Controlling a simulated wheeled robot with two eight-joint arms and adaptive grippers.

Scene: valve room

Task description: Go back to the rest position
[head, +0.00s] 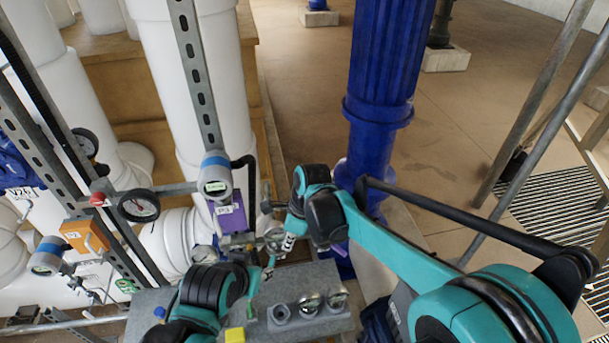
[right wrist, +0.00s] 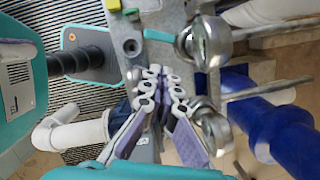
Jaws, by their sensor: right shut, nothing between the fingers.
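My right gripper (head: 288,243) hangs below my bent right arm, above the grey metal block, in the head view. It is mostly hidden behind the arm there. In the right wrist view the gripper (right wrist: 160,76) shows clearly, its grey fingers with purple pads drawn together and nothing between them. My left arm's black and teal joints show at the bottom of the head view. I cannot make out a left gripper there.
A grey block (head: 320,320) with round metal fittings (head: 309,303) lies below my right arm. A blue column (head: 388,60) stands behind it. White pipes (head: 200,90), struts and gauges (head: 138,206) crowd the left. A railing (head: 535,135) stands right. Open floor (head: 470,130) lies behind.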

